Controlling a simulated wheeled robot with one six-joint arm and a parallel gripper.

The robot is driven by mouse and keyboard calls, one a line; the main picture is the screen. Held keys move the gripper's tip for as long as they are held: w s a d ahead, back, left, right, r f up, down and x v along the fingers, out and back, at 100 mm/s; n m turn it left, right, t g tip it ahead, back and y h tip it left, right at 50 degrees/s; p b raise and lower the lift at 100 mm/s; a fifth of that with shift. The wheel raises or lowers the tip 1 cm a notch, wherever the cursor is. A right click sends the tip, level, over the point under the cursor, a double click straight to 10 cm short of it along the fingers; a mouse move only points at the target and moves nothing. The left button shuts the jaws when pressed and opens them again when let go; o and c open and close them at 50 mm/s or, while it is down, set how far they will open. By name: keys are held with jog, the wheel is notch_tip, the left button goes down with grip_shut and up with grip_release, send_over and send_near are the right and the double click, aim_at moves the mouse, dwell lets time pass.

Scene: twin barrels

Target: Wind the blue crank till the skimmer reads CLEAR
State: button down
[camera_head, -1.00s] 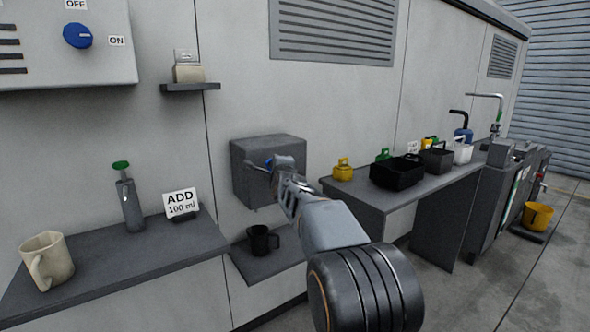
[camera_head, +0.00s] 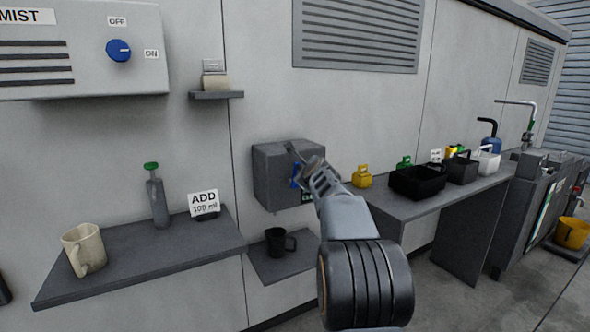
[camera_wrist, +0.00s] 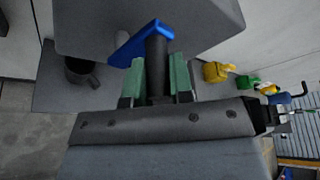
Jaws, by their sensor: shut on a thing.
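The grey skimmer box (camera_head: 273,178) is fixed to the wall above a small shelf. A blue crank arm (camera_head: 296,176) shows at its front, and in the wrist view the blue crank (camera_wrist: 143,43) crosses the box face at a slant. My gripper (camera_wrist: 158,82) has its green-padded fingers shut on the crank's dark handle (camera_wrist: 156,62). In the head view my gripper (camera_head: 302,168) is in front of the box and hides part of it.
A black mug (camera_head: 276,242) stands on the small shelf (camera_head: 290,264) below the box. A left shelf (camera_head: 120,262) holds a beige mug (camera_head: 86,248), a green-topped bottle (camera_head: 157,200) and an ADD sign (camera_head: 204,203). A right bench (camera_head: 408,208) bears a black tray and several containers.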

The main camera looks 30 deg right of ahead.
jog(key=d+f+m+y+p, duration=0.4)
jog(key=m+p, duration=0.5)
jog(key=p, duration=0.4)
jog(key=shift+f+y, duration=0.5)
jog(key=shift+y, duration=0.8)
jog(key=shift+s+f+m, duration=0.1)
jog(key=shift+m, duration=0.2)
jog(key=c, duration=1)
grip_release()
jog(key=shift+s, duration=0.1)
jog(key=p+v, duration=0.1)
jog(key=v, duration=1.2)
jog(key=shift+s+d+r, duration=0.1)
jog(key=shift+s+r, duration=0.15)
